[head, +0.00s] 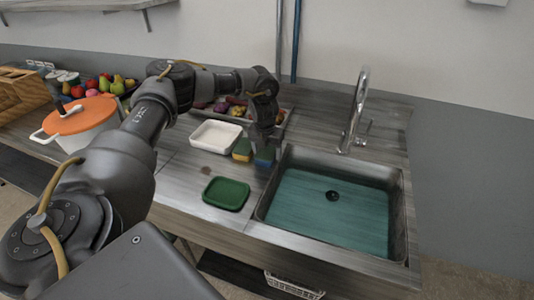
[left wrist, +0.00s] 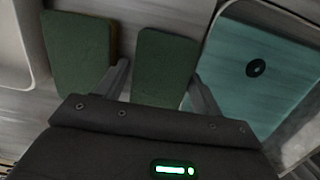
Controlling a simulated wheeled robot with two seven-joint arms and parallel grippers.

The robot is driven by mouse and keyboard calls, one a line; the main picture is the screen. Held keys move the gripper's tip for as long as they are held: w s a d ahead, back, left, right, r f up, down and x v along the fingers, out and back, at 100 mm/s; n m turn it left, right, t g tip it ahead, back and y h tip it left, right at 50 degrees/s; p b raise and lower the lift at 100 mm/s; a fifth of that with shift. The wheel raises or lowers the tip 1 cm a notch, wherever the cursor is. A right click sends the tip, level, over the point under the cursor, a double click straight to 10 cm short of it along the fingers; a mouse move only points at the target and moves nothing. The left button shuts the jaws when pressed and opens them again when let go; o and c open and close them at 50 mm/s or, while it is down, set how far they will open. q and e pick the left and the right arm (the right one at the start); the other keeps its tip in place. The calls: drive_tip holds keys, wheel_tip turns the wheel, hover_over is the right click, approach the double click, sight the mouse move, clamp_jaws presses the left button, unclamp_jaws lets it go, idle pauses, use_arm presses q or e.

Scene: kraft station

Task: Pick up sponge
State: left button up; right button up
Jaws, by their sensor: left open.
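Two sponges stand side by side left of the sink. One sponge (head: 242,151) is green on top with yellow below. The other sponge (head: 265,158), nearer the sink, is green on top with blue below. My left gripper (head: 263,142) points down over the sink-side sponge. In the left wrist view its fingers (left wrist: 161,70) are apart, one on each side of that sponge's green top (left wrist: 163,55). The other sponge (left wrist: 78,55) lies outside the left finger. I cannot tell whether the fingers touch the sponge. My right gripper is not in view.
The sink (head: 330,207) with teal bottom and a tall faucet (head: 354,115) is to the right. A green tray (head: 226,193) lies in front, a white dish (head: 215,135) to the left. A produce tray (head: 286,118) is behind. An orange-lidded pot (head: 80,116) stands farther left.

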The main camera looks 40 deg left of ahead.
use_arm(q)
drive_tip(key=c, duration=0.8)
drive_tip(key=shift+r+b, duration=0.45)
drive_tip(key=shift+r, duration=0.2)
drive_tip(key=d+r, duration=0.1)
drive_tip(key=r, duration=0.1)
drive_tip(key=s+d+r, duration=0.1)
drive_tip(key=r, duration=0.1)
drive_tip(key=s+d+r, duration=0.1)
drive_tip(key=r, duration=0.2)
drive_tip(key=shift+s+b, duration=0.25)
drive_tip(key=shift+b, duration=0.05)
drive_tip(key=s+d+r, duration=0.4)
drive_tip(key=s+d, duration=0.2)
drive_tip(key=d, duration=0.1)
drive_tip(key=shift+s+d+r+b, duration=0.35)
drive_tip(key=shift+b, duration=0.05)
